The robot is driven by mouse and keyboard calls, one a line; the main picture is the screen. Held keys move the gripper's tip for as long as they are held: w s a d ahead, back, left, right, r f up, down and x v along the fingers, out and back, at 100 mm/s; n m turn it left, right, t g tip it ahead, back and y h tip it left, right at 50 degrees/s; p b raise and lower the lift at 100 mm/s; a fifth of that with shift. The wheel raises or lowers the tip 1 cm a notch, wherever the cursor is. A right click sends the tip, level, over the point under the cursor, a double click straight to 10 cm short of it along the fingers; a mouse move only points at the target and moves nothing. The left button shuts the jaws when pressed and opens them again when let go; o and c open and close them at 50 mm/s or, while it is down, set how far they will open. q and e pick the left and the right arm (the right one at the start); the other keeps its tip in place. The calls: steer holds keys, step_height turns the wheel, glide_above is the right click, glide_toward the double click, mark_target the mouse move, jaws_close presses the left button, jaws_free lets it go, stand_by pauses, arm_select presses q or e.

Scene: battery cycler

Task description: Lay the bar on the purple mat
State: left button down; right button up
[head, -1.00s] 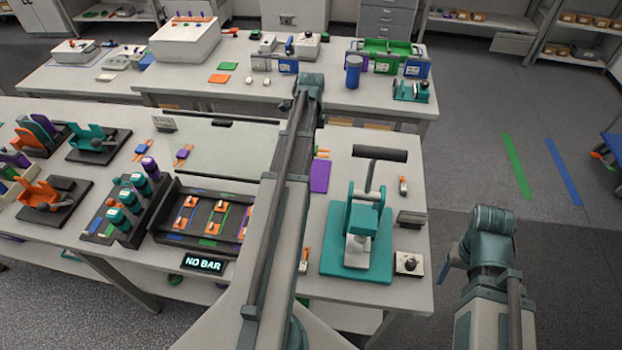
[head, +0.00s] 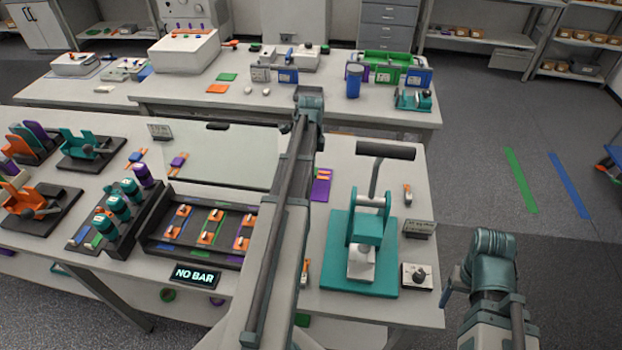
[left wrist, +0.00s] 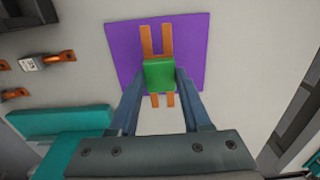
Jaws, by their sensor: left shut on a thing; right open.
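The bar (left wrist: 159,74), a green block with orange forked ends, is between the closed fingers of my left gripper (left wrist: 160,80) in the left wrist view. It lies over the near part of the purple mat (left wrist: 190,50), its lower prongs reaching about the mat's edge. Whether it touches the mat cannot be told. In the head view the mat (head: 320,190) shows just right of my left arm, with small orange parts at its far end; the left fingers are hidden there. My right gripper (head: 452,284) is open and empty, off the table's right side.
A teal press (head: 358,255) with a dark lever stands right of the mat. A black tray (head: 208,222) with several orange-ended bars and a "NO BAR" display (head: 196,275) are left of my arm. Orange pieces (left wrist: 48,60) lie beside the mat.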

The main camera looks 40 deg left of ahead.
arm_select(q)
steer(key=shift+f+b, duration=1.7)
steer(key=shift+f, duration=0.15)
steer(key=shift+f, duration=0.2)
steer(key=shift+c, duration=1.8)
jaws_free()
steer(key=shift+r, duration=0.1)
steer(key=shift+r, duration=0.1)
step_height(320, 180, up, 12)
steer(key=p, duration=1.2)
